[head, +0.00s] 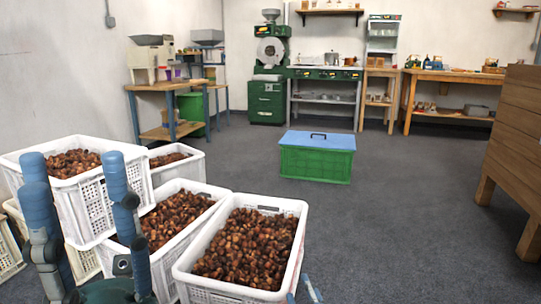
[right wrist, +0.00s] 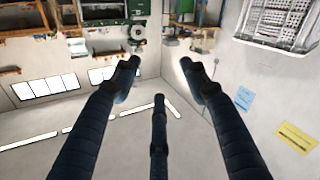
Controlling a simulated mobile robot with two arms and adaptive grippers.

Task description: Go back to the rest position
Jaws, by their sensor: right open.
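My left gripper (head: 74,162) stands upright at the lower left of the head view, in front of the white crates. Its blue fingers are spread apart with nothing between them. Only the blue fingertips of my right gripper (head: 302,291) show at the bottom edge of the head view, just right of the front chestnut crate. In the right wrist view the right gripper's three dark fingers (right wrist: 158,80) are spread and empty, with the room upside down behind them.
White crates of chestnuts stand at the left, including a front crate (head: 300,212) and a stacked one (head: 90,210). A green box with a blue lid (head: 316,165) sits on the open grey floor. A wooden cabinet (head: 515,140) stands at the right. Worktables and machines line the back.

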